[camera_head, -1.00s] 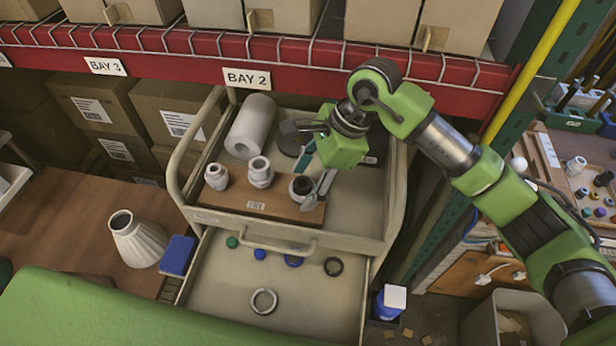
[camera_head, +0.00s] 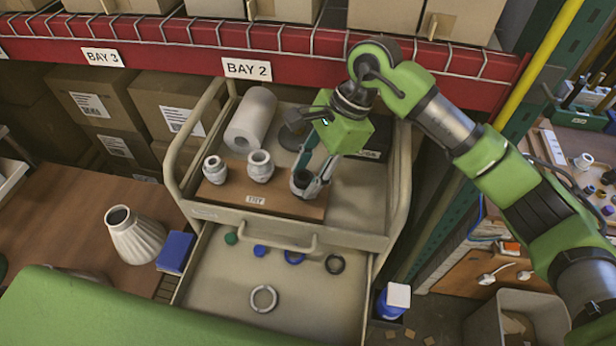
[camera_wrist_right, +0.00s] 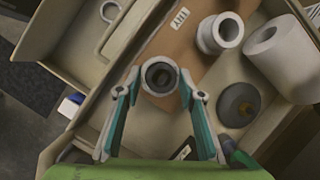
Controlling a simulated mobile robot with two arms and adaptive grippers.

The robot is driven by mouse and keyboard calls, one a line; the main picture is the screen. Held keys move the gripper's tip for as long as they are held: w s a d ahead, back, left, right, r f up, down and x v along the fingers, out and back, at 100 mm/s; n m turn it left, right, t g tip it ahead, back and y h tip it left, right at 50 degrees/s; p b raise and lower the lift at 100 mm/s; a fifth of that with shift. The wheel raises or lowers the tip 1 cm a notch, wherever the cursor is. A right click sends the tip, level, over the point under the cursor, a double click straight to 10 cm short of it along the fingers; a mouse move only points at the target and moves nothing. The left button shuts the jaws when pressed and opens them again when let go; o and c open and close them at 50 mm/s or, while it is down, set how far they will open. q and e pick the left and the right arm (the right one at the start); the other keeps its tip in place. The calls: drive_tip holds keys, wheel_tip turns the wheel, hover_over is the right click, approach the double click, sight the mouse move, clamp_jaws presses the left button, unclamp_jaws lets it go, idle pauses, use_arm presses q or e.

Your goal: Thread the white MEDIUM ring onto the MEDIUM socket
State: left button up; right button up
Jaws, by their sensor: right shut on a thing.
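A brown board (camera_head: 232,192) with a small label lies on the cart's upper tray. Two white sockets stand on it, a smaller one at the left (camera_head: 214,169) and a wider one in the middle (camera_head: 260,167). At the right end is a pale round piece with a dark centre (camera_head: 300,185). My right gripper (camera_head: 309,181) is shut on this piece from both sides; it also shows between the fingers in the wrist view (camera_wrist_right: 161,76). I cannot tell whether the piece is one part or a ring around a socket. A white ring (camera_head: 264,298) lies flat in the open drawer. My left gripper is not in view.
A ribbed white shade (camera_head: 135,235) and a blue box (camera_head: 176,252) stand left of the cart.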

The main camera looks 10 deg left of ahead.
drive_tip(key=shift+w+n+g+h+b, duration=0.15)
drive_tip(key=shift+n+g+h+b, duration=0.3)
drive_tip(key=shift+n+b, duration=1.25)
drive_tip(key=shift+a+n+g+b, duration=0.1)
drive_tip(key=shift+n+g+b, duration=0.2)
drive_tip(key=shift+n, duration=0.3)
drive_tip(key=shift+w+n+h+b, duration=0.1)
drive_tip(key=shift+n+h+b, duration=0.25)
drive_tip(key=shift+n+b, duration=0.3)
drive_tip(key=n+g+h+b, duration=0.1)
drive_tip(key=n, duration=0.2)
drive_tip(key=shift+a+b, duration=0.15)
drive_tip(key=shift+b, duration=0.15)
drive_tip(key=shift+r+n+h, duration=0.1)
drive_tip(key=shift+n+h, duration=0.4)
drive_tip(key=shift+n, duration=0.85)
